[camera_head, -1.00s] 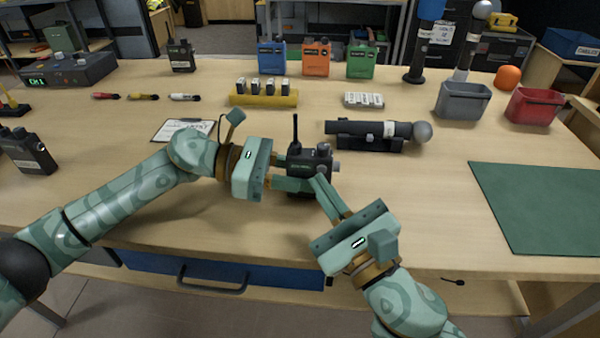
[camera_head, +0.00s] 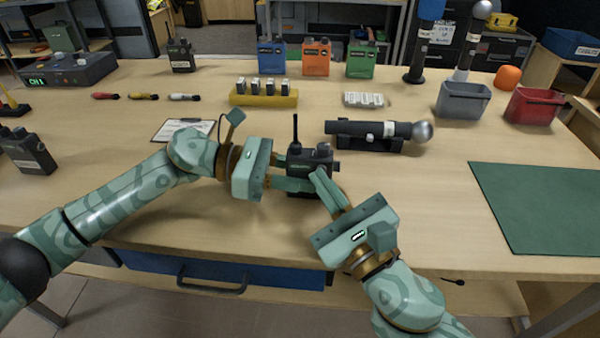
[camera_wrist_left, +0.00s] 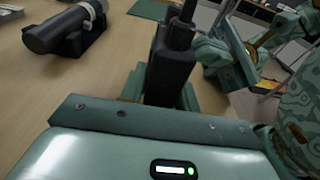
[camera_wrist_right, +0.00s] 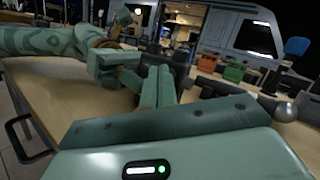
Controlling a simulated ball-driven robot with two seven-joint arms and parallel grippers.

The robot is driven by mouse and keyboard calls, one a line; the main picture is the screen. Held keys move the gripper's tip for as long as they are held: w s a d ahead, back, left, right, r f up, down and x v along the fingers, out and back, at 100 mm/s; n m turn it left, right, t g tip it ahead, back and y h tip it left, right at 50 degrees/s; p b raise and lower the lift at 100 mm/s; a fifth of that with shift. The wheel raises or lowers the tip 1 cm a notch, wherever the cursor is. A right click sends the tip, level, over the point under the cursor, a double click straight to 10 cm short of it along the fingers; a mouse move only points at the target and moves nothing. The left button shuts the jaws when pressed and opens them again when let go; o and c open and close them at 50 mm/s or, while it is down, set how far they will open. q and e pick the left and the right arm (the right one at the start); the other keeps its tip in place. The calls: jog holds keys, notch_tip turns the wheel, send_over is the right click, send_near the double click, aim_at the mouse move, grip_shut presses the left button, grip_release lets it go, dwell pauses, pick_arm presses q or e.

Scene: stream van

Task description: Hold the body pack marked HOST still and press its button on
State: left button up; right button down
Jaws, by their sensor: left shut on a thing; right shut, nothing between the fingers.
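A dark body pack (camera_head: 311,160) with an upright antenna stands on the bench; its marking is too small to read. It shows dark in the left wrist view (camera_wrist_left: 170,65) and partly, behind the fingers, in the right wrist view (camera_wrist_right: 174,70). My left gripper (camera_head: 298,185) is shut on the pack from the left, its fingers around the lower body. My right gripper (camera_head: 322,176) is shut and empty, its fingertips at the pack's near right side. I cannot tell whether they touch it. The button is hidden or too small to make out.
A microphone (camera_head: 375,130) lies in a cradle right of the pack. A clipboard (camera_head: 180,129) lies behind my left arm. Another dark pack (camera_head: 27,150) is at the far left. A green mat (camera_head: 550,205) lies at the right. The bench between mat and pack is clear.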

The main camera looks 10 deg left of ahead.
dwell(0.3)
jog(key=shift+s, duration=0.55)
jog(key=shift+s, duration=3)
pick_arm(q)
jog(key=o, duration=1.1)
